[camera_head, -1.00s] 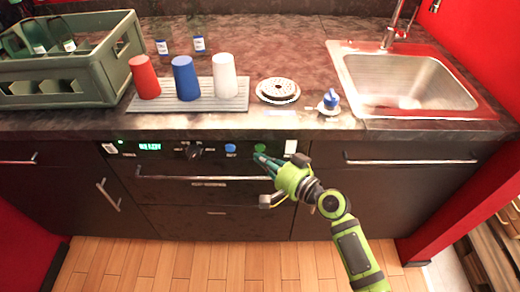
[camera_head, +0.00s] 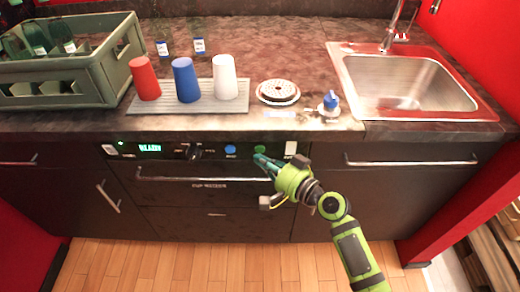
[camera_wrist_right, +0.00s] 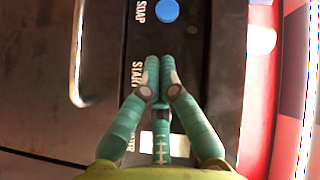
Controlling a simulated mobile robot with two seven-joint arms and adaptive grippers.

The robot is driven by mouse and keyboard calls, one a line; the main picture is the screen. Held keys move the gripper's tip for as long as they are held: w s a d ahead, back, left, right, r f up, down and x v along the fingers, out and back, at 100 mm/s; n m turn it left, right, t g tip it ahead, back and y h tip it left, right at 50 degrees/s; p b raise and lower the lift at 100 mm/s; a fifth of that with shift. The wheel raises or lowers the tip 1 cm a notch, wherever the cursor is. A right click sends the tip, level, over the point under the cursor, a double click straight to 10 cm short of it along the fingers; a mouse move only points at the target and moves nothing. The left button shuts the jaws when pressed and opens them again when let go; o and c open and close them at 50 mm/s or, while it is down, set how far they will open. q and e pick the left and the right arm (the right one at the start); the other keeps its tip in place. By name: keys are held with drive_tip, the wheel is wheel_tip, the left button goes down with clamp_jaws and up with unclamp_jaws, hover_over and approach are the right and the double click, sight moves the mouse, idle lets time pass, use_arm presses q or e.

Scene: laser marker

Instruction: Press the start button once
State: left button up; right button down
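The green start button (camera_head: 260,149) is on the dark front panel (camera_head: 118,139) below the counter, to the right of the blue button (camera_head: 230,149). My right gripper (camera_head: 258,158) is at the panel, its teal fingertips at the lower edge of the green button. In the right wrist view my right gripper (camera_wrist_right: 158,72) has its fingers together, with nothing seen between them. The tips lie beside the START lettering and hide the button there. Contact cannot be told. The blue button (camera_wrist_right: 167,10) shows beyond, by the word SOAP. My left gripper is not in view.
A lit green display (camera_head: 150,148) and a black knob (camera_head: 194,152) are left on the panel. A white piece (camera_head: 291,148) is right of the green button. A drawer handle (camera_head: 200,179) runs below. Cups, a crate (camera_head: 110,68) and a sink (camera_head: 420,85) are above.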

drive_tip(key=shift+w, duration=0.15)
drive_tip(key=shift+w, duration=0.3)
idle(0.3)
drive_tip(key=shift+w+b, duration=0.35)
drive_tip(key=shift+b, duration=0.05)
idle(0.4)
idle(0.4)
drive_tip(key=shift+s, duration=0.8)
drive_tip(key=shift+p, duration=0.3)
drive_tip(key=s+p, duration=0.1)
drive_tip(key=s, duration=0.4)
